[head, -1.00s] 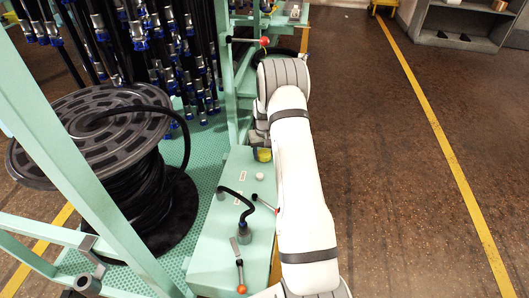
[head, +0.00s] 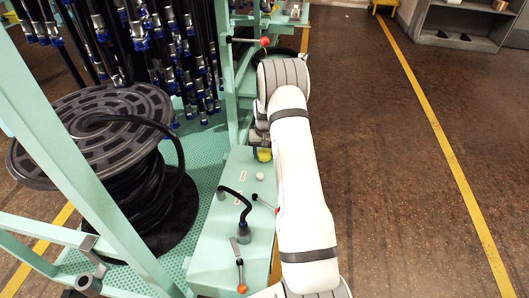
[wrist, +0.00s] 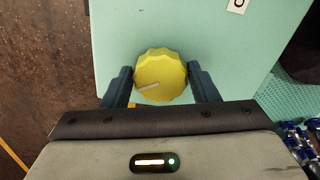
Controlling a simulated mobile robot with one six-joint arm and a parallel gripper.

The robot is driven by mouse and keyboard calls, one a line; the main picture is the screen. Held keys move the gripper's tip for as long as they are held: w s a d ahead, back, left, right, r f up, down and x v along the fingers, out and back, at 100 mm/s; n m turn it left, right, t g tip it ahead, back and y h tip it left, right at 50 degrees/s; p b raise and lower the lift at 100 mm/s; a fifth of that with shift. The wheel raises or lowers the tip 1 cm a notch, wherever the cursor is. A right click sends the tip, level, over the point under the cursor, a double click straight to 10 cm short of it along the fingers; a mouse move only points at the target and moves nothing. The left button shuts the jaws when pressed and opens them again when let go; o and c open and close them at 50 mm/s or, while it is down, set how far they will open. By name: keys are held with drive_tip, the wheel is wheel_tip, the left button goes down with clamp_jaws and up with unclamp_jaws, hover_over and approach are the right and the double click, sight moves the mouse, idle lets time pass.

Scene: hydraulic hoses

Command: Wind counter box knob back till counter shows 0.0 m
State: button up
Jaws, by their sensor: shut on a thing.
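The yellow fluted knob (wrist: 161,75) sits on the pale green top (wrist: 200,25) of the box, with a pale pointer line on its face aimed to the lower left. My gripper (wrist: 160,84) has one dark finger on each side of the knob and is shut on it. In the head view the knob (head: 264,155) shows as a small yellow patch beside my arm, and my gripper (head: 262,143) is mostly hidden there. The counter's reading cannot be seen in either view.
The green bench (head: 215,262) carries a black hose end (head: 236,197), a white button (head: 260,176) and red-tipped and orange-tipped levers. A large black hose reel (head: 95,130) stands left, with hanging hoses behind. The brown floor (head: 400,190) at right is clear.

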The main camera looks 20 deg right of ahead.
sight(264, 153)
drive_tip(key=shift+m, duration=1.7)
idle(2.1)
drive_tip(key=o, duration=1)
drive_tip(key=shift+c, duration=0.2)
drive_tip(key=shift+r, duration=0.1)
wheel_tip(264, 153, up, 8)
drive_tip(key=shift+f+p, duration=0.15)
drive_tip(key=shift+p, duration=1)
